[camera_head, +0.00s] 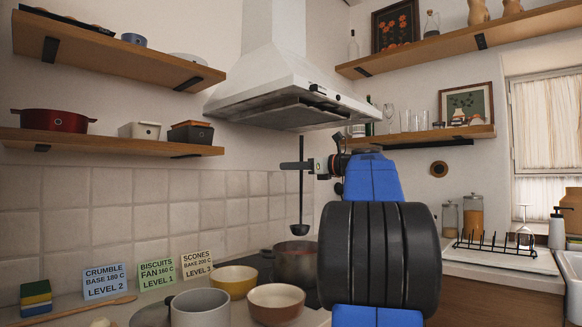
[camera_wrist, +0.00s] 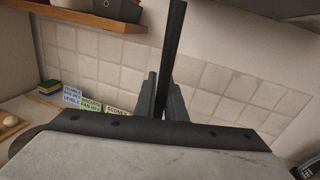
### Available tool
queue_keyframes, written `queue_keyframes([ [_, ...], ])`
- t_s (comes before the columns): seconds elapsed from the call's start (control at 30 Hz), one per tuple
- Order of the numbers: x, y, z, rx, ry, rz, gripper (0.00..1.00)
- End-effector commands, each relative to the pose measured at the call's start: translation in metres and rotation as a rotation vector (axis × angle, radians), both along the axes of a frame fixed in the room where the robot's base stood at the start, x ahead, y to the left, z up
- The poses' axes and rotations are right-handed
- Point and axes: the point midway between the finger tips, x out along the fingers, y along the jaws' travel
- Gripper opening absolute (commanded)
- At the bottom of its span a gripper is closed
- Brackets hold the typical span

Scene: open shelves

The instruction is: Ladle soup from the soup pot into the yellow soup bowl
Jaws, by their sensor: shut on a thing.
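My gripper (camera_head: 304,166) is shut on the dark handle of a ladle (camera_head: 300,205), which hangs upright with its bowl at the bottom. In the wrist view the ladle handle (camera_wrist: 174,50) rises between the fingers of my gripper (camera_wrist: 165,98). The ladle bowl appears just above the soup pot (camera_head: 295,264), a dark pot on the hob, partly hidden by my arm. Whether the ladle holds soup cannot be seen. The yellow soup bowl (camera_head: 235,281) stands left of the pot, pale inside.
A brown bowl (camera_head: 276,304) stands in front, and a light saucepan (camera_head: 200,309) stands to the left. Recipe cards (camera_head: 157,274) lean on the tiled wall. The range hood (camera_head: 290,95) hangs above the ladle. A wooden spoon (camera_head: 85,311) lies on the left counter.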

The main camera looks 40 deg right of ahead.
Motion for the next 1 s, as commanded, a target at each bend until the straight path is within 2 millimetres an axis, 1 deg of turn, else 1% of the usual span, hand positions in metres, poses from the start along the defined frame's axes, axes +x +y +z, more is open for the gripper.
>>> queue_keyframes([
  [0.27, 0.0, 0.0, -0.019, 0.001, 0.001, 0.0, 0.0],
  [1.0, 0.0, 0.0, -0.091, 0.002, 0.001, 0.0, 0.0],
])
